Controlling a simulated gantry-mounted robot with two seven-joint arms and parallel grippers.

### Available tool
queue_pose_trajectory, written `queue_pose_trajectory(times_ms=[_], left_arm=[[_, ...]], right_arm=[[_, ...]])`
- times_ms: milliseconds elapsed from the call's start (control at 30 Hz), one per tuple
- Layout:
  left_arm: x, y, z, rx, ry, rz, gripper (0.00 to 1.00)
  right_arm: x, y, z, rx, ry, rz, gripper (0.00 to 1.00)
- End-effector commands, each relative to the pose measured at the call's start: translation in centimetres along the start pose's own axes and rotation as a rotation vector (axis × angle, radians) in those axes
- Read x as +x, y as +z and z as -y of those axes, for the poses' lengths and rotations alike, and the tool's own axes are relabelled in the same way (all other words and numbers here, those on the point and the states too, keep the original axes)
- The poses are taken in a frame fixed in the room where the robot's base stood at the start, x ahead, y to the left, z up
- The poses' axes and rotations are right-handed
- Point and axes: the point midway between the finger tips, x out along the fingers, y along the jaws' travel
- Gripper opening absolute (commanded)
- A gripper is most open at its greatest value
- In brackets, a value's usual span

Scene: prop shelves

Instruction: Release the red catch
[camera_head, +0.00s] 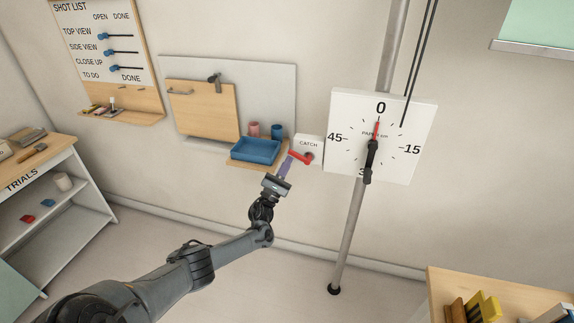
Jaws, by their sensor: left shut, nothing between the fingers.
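The red catch (298,157) is a small red lever on a white box labelled CATCH (309,146), mounted on the wall in the middle. It slants, with its right end higher than the box's lower edge seems to lie. My left gripper (286,167) is just below and left of the red lever, with its fingers pointing up toward it. The fingers are shut with nothing between them. I cannot tell whether the fingertips touch the lever. My right gripper is not in view.
A dial board (400,165) on a pole stands close on the right. Open floor lies below.

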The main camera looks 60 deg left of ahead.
Motion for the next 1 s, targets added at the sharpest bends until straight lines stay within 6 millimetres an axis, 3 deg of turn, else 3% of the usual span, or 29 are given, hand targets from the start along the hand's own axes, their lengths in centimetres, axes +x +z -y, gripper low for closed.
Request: queue_pose_trajectory(times_ms=[333,400,700,1000], left_arm=[[-3.4,-3.3,0.6,0.003,0.0,-0.003,0.0],[-4.5,-2.6,0.3,0.002,-0.003,-0.005,0.0],[-10.1,-2.6,0.2,0.002,-0.001,-0.004,0.0],[-12.6,-2.6,0.2,0.001,0.0,-0.003,0.0]], right_arm=[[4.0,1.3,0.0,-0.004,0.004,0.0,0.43],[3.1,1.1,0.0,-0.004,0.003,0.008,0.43],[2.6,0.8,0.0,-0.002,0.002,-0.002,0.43],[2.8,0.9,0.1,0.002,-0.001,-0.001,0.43]])
